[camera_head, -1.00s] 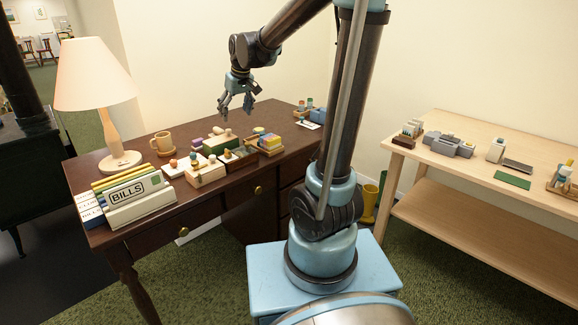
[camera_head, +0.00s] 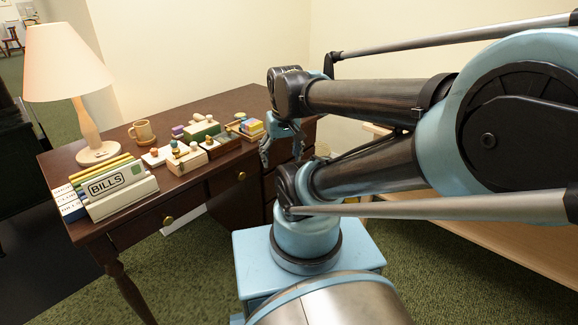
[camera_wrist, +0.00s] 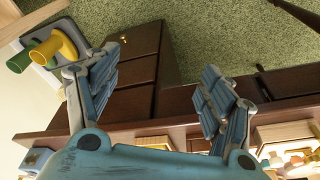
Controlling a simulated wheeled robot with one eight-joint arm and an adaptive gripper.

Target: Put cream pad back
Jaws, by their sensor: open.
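I cannot single out the cream pad for certain. A pale, flat, cream-looking piece (camera_head: 155,157) lies on the dark desk (camera_head: 110,120), left of a light wooden block (camera_head: 186,160) with knobbed pieces on it. My gripper (camera_head: 282,152) is open, fingers pointing down, near the desk's right front edge. In the wrist view my gripper (camera_wrist: 160,62) shows two spread fingers with nothing between them; desk drawers (camera_wrist: 135,75) and green carpet lie beyond. My arm hides the desk's far right end.
A lamp (camera_head: 82,85), a mug (camera_head: 142,132) and a BILLS box (camera_head: 115,187) stand at the desk's left. Yellow (camera_wrist: 58,46) and green cylinders are beyond my gripper. A light table is mostly hidden.

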